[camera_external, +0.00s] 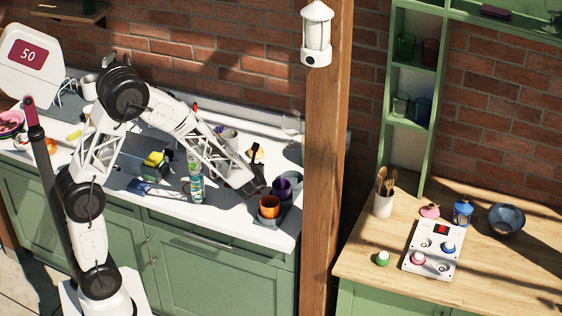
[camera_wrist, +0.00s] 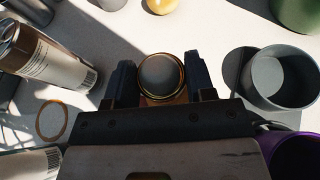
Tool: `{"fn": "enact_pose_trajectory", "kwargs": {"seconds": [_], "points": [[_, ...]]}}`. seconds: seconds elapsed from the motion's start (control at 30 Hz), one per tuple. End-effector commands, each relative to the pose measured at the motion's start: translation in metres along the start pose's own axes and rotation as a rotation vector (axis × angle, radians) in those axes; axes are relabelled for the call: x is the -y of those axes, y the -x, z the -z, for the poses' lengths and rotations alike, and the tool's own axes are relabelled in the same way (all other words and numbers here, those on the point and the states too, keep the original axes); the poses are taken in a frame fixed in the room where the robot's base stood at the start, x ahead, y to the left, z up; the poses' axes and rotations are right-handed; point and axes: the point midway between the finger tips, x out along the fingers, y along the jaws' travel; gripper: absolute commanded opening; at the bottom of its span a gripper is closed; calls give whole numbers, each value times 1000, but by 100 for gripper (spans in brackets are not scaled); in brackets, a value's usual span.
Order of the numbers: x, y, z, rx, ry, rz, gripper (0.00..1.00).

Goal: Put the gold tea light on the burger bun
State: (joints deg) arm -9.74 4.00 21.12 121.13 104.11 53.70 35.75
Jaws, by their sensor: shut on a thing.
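My gripper (camera_wrist: 161,82) is shut on the gold tea light (camera_wrist: 160,73), a round, gold-rimmed piece with a grey top, held between the two dark fingers in the wrist view. In the outside view my gripper (camera_external: 254,187) is low over the white counter, behind the orange cup; the tea light cannot be made out there. A round yellow thing (camera_wrist: 160,5) is cut off at the wrist view's top edge, ahead of the fingers and apart from them. A yellow-orange thing (camera_external: 257,151) also shows beyond my gripper outside. I cannot tell whether either is the burger bun.
A grey cup (camera_wrist: 283,78) and a purple cup (camera_wrist: 295,153) stand close right of my gripper. An orange cup (camera_external: 268,206) is at the counter's front. A wooden post (camera_external: 325,160) rises right.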

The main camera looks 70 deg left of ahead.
Motion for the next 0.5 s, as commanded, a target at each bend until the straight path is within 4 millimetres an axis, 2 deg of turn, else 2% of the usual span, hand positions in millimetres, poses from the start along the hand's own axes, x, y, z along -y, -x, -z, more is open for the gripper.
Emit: {"fn": "enact_pose_trajectory", "kwargs": {"seconds": [0.2,0.5], "points": [[0,-8,20,0,-1,0,26],[0,-9,22,1,0,0,26]]}}
